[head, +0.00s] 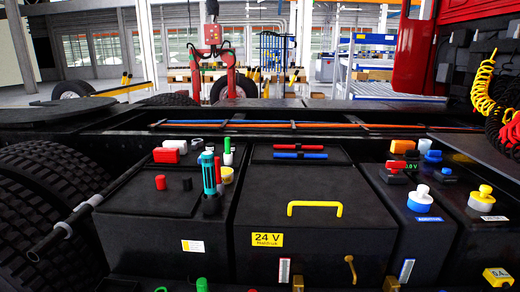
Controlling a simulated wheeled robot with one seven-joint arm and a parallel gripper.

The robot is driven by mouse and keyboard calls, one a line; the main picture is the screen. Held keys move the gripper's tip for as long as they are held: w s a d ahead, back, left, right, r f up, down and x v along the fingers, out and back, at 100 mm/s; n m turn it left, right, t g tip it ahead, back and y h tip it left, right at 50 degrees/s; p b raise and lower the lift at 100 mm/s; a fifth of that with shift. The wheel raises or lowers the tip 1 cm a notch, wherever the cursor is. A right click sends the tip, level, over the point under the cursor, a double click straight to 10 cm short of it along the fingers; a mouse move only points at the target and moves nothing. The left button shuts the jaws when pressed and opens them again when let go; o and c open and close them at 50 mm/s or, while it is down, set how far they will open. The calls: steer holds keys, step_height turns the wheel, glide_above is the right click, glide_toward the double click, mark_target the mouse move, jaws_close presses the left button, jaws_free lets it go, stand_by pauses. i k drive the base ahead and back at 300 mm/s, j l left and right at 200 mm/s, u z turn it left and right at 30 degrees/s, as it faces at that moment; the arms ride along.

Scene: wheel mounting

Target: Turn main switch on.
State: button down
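No switch here is clearly labelled as the main switch, so I cannot tell which one it is. Candidates sit on black boxes along a truck frame: a red knob (161,182) on the left box, a red block (395,166) beside a small green "V" display (411,167), an orange-red part (402,146), and a white knob on a blue base (420,197). The middle box (320,245) has a yellow handle (315,206) and a 24 V label (268,240). Their on or off positions cannot be read. My gripper is not in view.
A teal cylinder (209,175) stands up from the left box. Yellow coiled hose (484,85) hangs at the right. A red hoist device (213,50) is behind. Space above the boxes looks clear.

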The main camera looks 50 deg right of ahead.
mark_target(395, 165)
steer(key=i+l+z, duration=0.1)
steer(key=z, duration=0.4)
steer(key=i+l+z, duration=0.1)
steer(key=z, duration=0.4)
steer(key=l+z, duration=0.15)
steer(key=z, duration=0.5)
steer(key=j, duration=0.7)
steer(key=i+z, duration=0.05)
steer(key=i, duration=0.05)
